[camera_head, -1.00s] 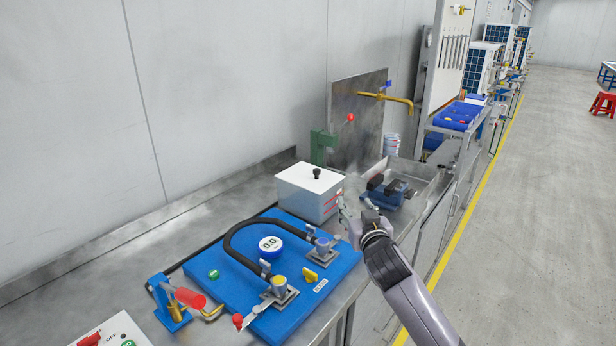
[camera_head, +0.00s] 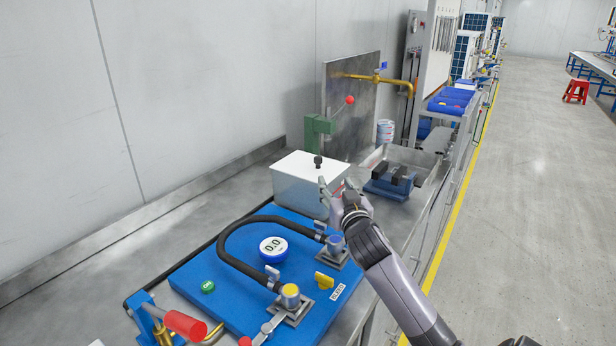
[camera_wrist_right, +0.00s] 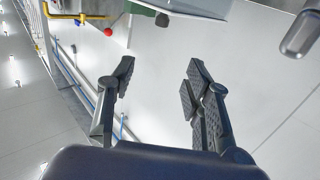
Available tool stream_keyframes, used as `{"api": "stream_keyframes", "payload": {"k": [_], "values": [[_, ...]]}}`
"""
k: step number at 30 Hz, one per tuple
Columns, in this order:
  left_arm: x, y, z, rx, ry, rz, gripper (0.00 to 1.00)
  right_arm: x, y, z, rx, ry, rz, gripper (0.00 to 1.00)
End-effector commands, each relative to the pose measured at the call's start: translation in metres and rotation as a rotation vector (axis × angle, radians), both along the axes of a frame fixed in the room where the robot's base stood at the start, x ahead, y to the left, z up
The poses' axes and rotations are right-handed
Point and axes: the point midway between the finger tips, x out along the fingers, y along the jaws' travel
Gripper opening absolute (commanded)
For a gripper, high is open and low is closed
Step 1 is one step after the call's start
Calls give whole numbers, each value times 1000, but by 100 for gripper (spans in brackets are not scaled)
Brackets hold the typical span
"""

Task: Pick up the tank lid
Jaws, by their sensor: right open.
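The tank lid (camera_head: 300,167) is the pale flat top of a white box-shaped tank (camera_head: 296,192) behind the blue board. A black knob (camera_head: 318,161) stands up from the lid. My right gripper (camera_head: 333,184) is open and empty at the near right side of the tank, its fingers pointing toward the knob, apart from it. Part of the tank front is hidden by the gripper. My left gripper is out of view.
A blue board (camera_head: 240,285) with a black hose (camera_head: 228,258) and gauge (camera_head: 272,248) lies in front of the tank. A green press (camera_head: 318,133) with a red ball stands behind. A blue vise (camera_head: 391,184) is to the right. Open floor (camera_head: 530,200) lies right.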

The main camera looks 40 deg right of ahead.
Motion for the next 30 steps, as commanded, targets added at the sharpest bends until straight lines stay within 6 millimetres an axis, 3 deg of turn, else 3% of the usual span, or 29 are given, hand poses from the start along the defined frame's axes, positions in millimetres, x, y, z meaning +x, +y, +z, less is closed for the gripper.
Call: {"api": "stream_keyframes", "payload": {"k": [1, 4, 8, 14, 24, 30], "values": [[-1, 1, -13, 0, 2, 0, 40, 0, 0, -13, 0, 0, 0, 46], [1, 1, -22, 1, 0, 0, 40, 0, 0, -22, 0, 0, 0, 46], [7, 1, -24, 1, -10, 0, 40, 4, -3, -24, -1, 0, 0, 46], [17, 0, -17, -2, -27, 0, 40, 36, -20, -21, -2, -1, -1, 46], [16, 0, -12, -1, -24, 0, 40, 92, -51, -22, 0, 0, -2, 46], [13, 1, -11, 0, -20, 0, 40, 106, -59, -23, 0, 0, -1, 46]]}}
